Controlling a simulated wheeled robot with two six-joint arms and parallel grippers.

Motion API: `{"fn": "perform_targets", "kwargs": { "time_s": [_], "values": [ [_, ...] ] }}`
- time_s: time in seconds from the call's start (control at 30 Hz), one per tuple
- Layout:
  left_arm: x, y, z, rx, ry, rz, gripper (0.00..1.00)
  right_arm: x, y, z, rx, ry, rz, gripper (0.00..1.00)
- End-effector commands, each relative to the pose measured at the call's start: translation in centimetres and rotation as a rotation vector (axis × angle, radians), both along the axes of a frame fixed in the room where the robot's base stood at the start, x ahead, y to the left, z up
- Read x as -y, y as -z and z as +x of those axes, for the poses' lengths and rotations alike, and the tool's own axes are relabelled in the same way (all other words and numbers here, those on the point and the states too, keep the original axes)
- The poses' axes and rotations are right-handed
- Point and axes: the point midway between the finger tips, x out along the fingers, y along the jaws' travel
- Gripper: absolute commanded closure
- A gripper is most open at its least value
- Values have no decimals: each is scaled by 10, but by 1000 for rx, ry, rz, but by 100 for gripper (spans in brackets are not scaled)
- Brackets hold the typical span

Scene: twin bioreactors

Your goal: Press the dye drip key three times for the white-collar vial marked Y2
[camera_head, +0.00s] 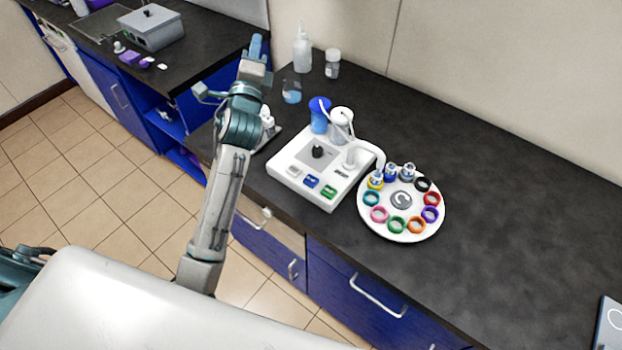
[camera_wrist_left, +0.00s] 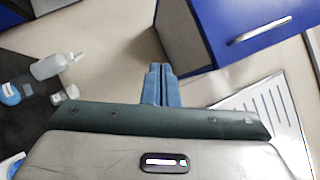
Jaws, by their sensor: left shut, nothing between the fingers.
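The white bioreactor unit (camera_head: 290,160) stands on the dark counter, with a black knob (camera_head: 317,152) on top. Along its front edge are a white key (camera_head: 294,170), a blue key (camera_head: 311,181) and a green key (camera_head: 329,192); their markings are too small to read. A round white carousel (camera_head: 401,228) beside it carries several coloured rings and a few vials (camera_head: 408,172). I cannot make out Y2 or which vial has the white collar. My left gripper (camera_head: 256,45) is shut and empty, raised left of the unit; its fingertips show in the left wrist view (camera_wrist_left: 160,72).
A squeeze bottle (camera_head: 302,48), a small jar (camera_head: 332,64) and a flask (camera_head: 291,92) stand behind. A grey box (camera_head: 151,28) is on the left counter. The right counter is largely clear.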

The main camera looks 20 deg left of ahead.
Motion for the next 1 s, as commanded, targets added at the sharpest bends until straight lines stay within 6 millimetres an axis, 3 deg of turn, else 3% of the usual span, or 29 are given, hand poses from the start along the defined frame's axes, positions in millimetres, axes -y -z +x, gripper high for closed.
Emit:
{"fn": "perform_targets", "kwargs": {
  "time_s": [0.1, 0.23, 0.37, 0.5, 0.73, 1.0],
  "values": [
    [-4, 35, 8, -157, 29, -216, 100, 0, 1, 0, 0, 0, 0, 64],
    [7, 76, 11, -352, 87, -426, 100, 0, 2, 0, 0, 0, 0, 64],
    [32, 116, 4, -572, 171, -605, 100, -1, 2, 0, 0, 0, 1, 64],
    [69, 149, -15, -819, 283, -748, 100, -1, 3, 0, 0, 0, 1, 64],
    [117, 174, -57, -1143, 457, -852, 100, -1, 4, 0, 0, 1, 1, 64],
    [135, 179, -79, -1273, 533, -868, 100, -1, 4, 0, 0, 1, 1, 64]
  ]
}}
